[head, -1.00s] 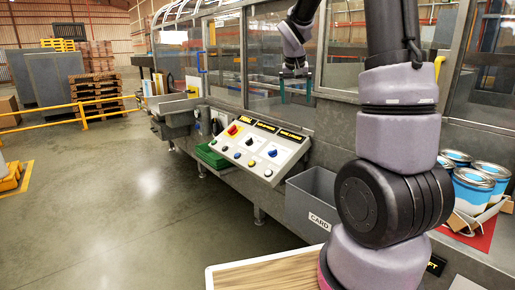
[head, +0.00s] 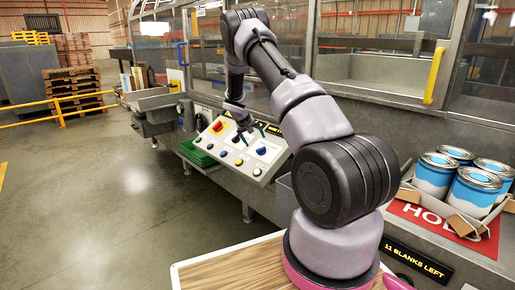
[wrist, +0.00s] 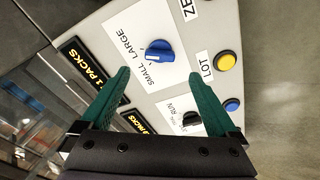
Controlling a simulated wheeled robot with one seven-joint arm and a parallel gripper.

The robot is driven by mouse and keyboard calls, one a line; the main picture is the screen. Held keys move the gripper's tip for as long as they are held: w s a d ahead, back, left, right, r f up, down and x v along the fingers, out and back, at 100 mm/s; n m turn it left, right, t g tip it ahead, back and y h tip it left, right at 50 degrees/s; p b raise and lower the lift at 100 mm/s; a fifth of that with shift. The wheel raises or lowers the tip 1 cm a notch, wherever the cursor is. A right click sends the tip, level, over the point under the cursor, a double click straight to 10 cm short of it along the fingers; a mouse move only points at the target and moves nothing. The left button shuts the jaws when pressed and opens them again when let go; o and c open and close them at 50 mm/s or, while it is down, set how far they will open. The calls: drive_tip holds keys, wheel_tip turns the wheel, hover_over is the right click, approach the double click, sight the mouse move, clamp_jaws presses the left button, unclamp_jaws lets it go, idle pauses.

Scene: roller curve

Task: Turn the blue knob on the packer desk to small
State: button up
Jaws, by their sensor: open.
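The blue knob (wrist: 158,51) sits on a white plate on the packer desk, with SMALL and LARGE printed beside it. Its narrow end seems to point left, nearer LARGE; I cannot be sure. In the head view the knob (head: 262,151) is on the right part of the sloped control panel (head: 213,148). My gripper (wrist: 145,75) is open and empty, its two teal fingers apart and short of the knob in the wrist view. In the head view my gripper (head: 250,134) hangs just above the panel. Contact with the knob is not visible.
Next to the knob are a black knob (wrist: 191,118), a yellow button (wrist: 226,61) and a blue button (wrist: 232,105). A red knob (head: 217,127) is on the panel's left. Paint cans (head: 476,188) stand at the right. Glass panels rise behind the desk.

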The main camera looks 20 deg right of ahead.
sight(260, 148)
drive_tip(key=x, duration=0.7)
drive_tip(key=shift+d+f, duration=0.15)
drive_tip(key=shift+f, duration=0.05)
drive_tip(key=c, duration=1.4)
drive_tip(key=shift+n, duration=0.4)
drive_tip(key=n, duration=0.5)
drive_tip(key=shift+n+y, duration=0.3)
drive_tip(key=shift+y, duration=0.1)
drive_tip(key=n, duration=0.5)
drive_tip(key=shift+g, duration=0.3)
drive_tip(key=shift+n, duration=0.3)
